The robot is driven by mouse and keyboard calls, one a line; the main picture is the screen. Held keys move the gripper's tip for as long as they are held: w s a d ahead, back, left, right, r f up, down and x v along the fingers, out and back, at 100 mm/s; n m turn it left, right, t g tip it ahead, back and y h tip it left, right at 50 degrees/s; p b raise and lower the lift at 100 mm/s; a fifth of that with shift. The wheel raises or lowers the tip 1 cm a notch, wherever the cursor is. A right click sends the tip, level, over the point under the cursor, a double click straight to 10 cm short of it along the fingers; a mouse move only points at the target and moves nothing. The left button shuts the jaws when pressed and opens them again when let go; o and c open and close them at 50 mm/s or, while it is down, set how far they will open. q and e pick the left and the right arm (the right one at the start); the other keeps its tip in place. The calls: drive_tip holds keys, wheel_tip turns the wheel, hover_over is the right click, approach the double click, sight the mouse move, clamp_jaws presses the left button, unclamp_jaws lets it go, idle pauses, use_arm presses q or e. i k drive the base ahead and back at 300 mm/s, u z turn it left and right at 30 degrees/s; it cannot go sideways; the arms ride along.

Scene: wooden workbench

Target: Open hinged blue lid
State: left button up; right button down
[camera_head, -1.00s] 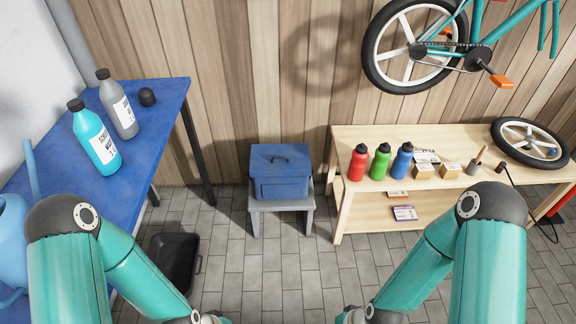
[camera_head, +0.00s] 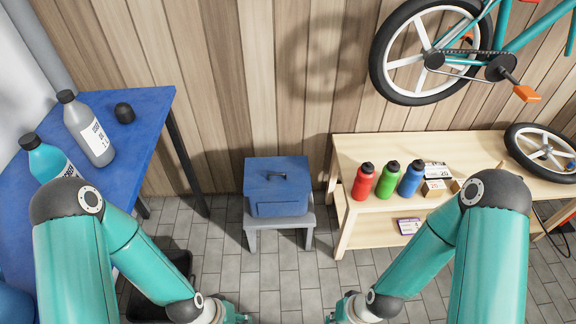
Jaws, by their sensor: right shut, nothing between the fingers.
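A blue box (camera_head: 282,207) stands on a small grey stool against the wood wall, in the middle of the view. Its blue lid (camera_head: 268,180) lies shut on top and carries a dark handle (camera_head: 278,176). My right gripper (camera_head: 334,315) is at the bottom edge, right of centre, below the box in the picture and apart from it. It is shut and empty, and partly cut off. My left gripper (camera_head: 236,316) shows only in part at the bottom edge, left of centre. Its fingers are cut off by the frame, so their state is hidden.
A grey stool (camera_head: 254,239) bears the box. A blue table (camera_head: 140,143) with bottles stands left. A wooden bench (camera_head: 345,148) with red, green and blue bottles stands right. A black bin (camera_head: 178,262) is on the floor, partly behind my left arm. Tiled floor before the stool is clear.

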sight(277, 169)
drive_tip(key=i, duration=1.05)
drive_tip(key=u, duration=0.1)
